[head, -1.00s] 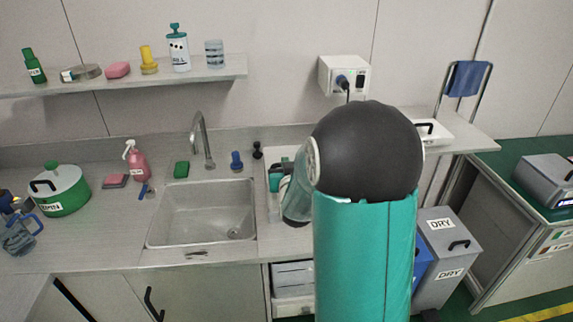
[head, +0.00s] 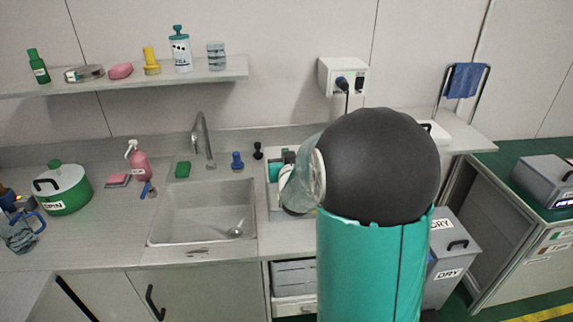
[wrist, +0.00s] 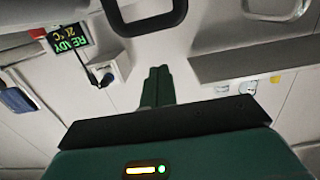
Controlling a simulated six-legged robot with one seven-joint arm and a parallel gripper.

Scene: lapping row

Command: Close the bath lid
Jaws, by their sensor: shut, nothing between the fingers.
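The bath is mostly hidden behind my arm in the head view; a strip of a white body with a black handle (head: 428,127) shows past the arm's right side. In the wrist view, which is upside down, a black loop handle (wrist: 150,16) crosses the top edge, nearer than the wall. I cannot tell whether it belongs to the lid, or how far the lid stands open. A display (wrist: 70,40) reads READY 21 °C. My gripper (wrist: 158,72) is shut and empty, its green fingers together, apart from the handle in the picture. It is hidden in the head view.
A sink (head: 203,212) with a tap is left of my arm. A tray (head: 273,210) with small items lies close beside the arm. A wall socket (head: 343,77) with a plugged cable is above. A shelf (head: 215,71) holds bottles. Grey DRY bins (head: 455,250) stand below right.

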